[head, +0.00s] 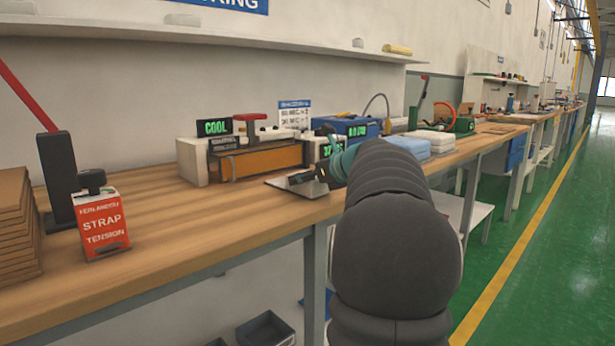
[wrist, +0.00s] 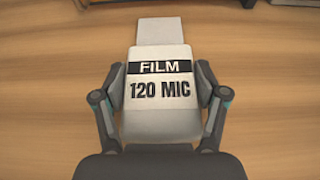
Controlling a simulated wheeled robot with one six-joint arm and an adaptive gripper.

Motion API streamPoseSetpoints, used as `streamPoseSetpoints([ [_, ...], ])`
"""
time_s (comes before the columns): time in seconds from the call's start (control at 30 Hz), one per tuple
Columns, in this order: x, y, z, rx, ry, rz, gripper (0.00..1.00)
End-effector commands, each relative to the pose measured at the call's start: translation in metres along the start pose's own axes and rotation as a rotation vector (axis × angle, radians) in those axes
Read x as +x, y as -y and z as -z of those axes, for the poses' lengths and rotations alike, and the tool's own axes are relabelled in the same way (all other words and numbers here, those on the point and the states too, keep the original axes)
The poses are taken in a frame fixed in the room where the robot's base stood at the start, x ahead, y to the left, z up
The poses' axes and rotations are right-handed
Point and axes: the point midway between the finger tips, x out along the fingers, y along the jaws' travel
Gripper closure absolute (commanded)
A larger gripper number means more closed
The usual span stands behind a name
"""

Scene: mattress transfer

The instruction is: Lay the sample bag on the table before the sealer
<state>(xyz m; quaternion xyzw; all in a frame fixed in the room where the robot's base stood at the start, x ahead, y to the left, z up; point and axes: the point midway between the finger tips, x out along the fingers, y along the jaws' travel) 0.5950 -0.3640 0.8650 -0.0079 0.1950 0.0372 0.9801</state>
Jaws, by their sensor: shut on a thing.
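The sample bag (wrist: 158,112) is a pale grey pouch marked "FILM 120 MIC", with a narrower plain flap at its far end. My gripper (wrist: 160,80) is shut on it, one finger against each side. In the head view, my gripper (head: 308,179) is low over the wooden table (head: 190,222), with a pale flat part of the bag (head: 283,186) showing beside it. I cannot tell whether the bag touches the wood. The sealer (head: 262,160), with a "COOL" display and an orange-brown front, stands just behind it.
A red "STRAP TENSION" box (head: 103,226) and stacked cardboard (head: 18,225) are at the left. A blue machine (head: 347,127) and pale stacked packs (head: 410,147) stand beyond the sealer. The wood between box and sealer is clear.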

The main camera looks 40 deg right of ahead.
Motion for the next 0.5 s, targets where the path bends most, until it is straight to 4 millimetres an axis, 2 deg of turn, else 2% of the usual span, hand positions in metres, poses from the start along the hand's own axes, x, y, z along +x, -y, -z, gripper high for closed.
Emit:
streamPoseSetpoints([
  [0.13,0.0014,-0.0001,0.0031,0.0,0.001,0.0,0.67],
  [0.17,0.0011,-0.0001,0.0026,0.0,0.001,0.0,0.23],
  [0.2,0.001,-0.0001,0.0024,0.0,0.001,0.0,0.13],
  [0.27,0.0011,-0.0001,0.0024,0.0,0.001,0.0,0.0],
  [0.5,0.0011,-0.0001,0.0026,0.0,0.0,0.0,0.0],
])
